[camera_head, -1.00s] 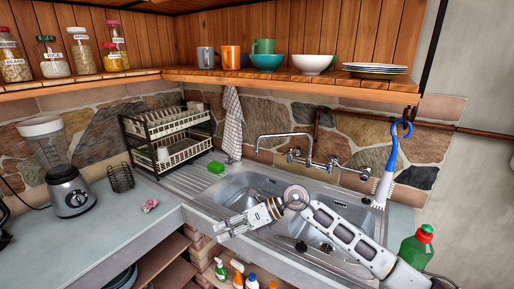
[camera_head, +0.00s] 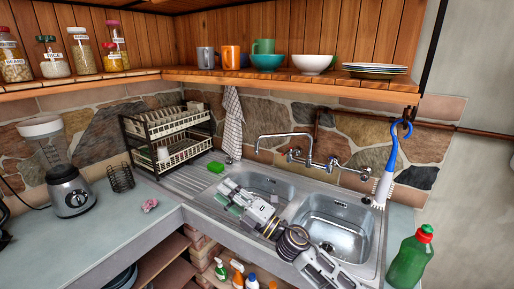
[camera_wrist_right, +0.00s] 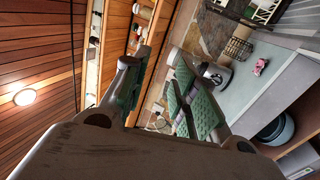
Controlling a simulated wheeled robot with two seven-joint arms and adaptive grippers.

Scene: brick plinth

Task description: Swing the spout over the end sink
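The chrome spout (camera_head: 285,136) comes off the wall tap (camera_head: 308,160) and points left, its tip hanging over the left sink basin (camera_head: 258,183). The right sink basin (camera_head: 340,225) lies beside it, with no spout above it. My right gripper (camera_head: 229,194) is in front of the left basin, low and left of the spout and apart from it. Its green-padded fingers (camera_wrist_right: 160,75) are spread and empty in the right wrist view. The spout cannot be made out in that view. My left gripper is not in view.
A blue-handled brush (camera_head: 387,175) hangs right of the tap. A green bottle (camera_head: 410,262) stands at the front right. A green sponge (camera_head: 216,167) and a dish rack (camera_head: 168,138) are left of the sink. A shelf (camera_head: 280,78) with crockery runs above.

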